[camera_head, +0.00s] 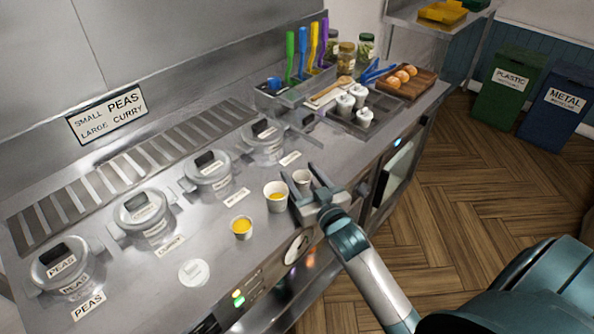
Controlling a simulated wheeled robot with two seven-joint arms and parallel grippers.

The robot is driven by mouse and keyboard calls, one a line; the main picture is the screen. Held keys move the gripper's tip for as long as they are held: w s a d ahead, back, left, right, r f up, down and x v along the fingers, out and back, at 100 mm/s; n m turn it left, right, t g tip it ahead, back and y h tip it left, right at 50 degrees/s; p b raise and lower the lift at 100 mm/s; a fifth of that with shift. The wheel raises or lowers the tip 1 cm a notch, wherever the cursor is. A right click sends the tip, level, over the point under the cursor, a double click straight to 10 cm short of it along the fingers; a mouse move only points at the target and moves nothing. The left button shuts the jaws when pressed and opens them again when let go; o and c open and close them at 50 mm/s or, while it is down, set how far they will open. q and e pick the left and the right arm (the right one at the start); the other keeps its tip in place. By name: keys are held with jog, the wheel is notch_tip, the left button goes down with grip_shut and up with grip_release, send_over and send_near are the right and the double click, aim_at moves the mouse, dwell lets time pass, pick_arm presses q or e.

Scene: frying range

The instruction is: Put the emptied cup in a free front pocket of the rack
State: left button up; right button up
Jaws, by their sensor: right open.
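My left gripper is out of view.
Lidded pots (147,214) line the counter.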

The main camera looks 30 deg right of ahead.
aim_at(306, 183)
jog(key=s, duration=0.2)
jog(key=s+b, duration=0.1)
jog(key=s, duration=0.4)
jog(key=shift+a, duration=0.3)
jog(key=shift+s+r+b, duration=0.2)
jog(key=shift+s+b, duration=0.1)
jog(key=shift+s, duration=0.6)
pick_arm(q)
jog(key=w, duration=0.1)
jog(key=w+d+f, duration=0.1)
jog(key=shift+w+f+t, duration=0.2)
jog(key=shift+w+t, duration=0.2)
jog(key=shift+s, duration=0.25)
pick_arm(e)
jog(key=shift+o, duration=0.3)
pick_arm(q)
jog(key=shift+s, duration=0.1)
